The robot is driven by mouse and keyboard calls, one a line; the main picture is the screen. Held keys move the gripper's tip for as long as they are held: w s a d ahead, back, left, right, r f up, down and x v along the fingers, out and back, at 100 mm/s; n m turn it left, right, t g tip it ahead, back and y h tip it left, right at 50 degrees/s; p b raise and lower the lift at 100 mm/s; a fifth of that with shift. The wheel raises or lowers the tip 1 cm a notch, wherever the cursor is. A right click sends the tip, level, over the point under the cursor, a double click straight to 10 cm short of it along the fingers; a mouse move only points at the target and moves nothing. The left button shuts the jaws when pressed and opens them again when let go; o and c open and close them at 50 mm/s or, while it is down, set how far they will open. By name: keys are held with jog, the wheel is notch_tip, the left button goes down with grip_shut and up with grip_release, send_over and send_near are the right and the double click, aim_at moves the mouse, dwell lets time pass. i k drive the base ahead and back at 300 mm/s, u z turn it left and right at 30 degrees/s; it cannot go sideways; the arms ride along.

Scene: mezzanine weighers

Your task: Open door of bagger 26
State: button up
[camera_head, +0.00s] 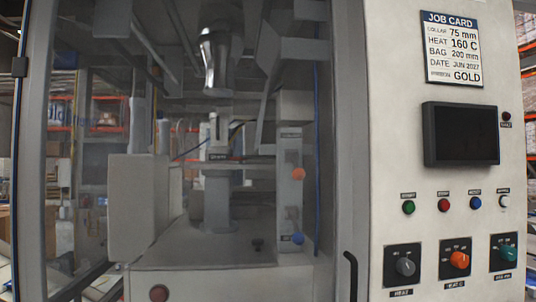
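The bagger (345,130) fills most of the head view, close in front of me. Its door is a large clear pane (120,120) in a grey frame (33,150), and it looks shut. A black curved handle (350,272) stands at the lower right of the pane, partly cut off by the bottom edge. I see no number 26 on the machine. My gripper is not in view.
The control panel right of the door carries a job card (452,50), a dark screen (461,134), several buttons and knobs, including an orange one (456,260). Behind the pane are a metal tube (216,62) and a grey box (138,207). Racks stand in the background.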

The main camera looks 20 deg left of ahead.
aim_at(290, 42)
jog(key=u, duration=1.85)
jog(key=k, duration=1.05)
jog(key=z, duration=0.55)
jog(key=i, duration=0.6)
jog(key=z, duration=0.4)
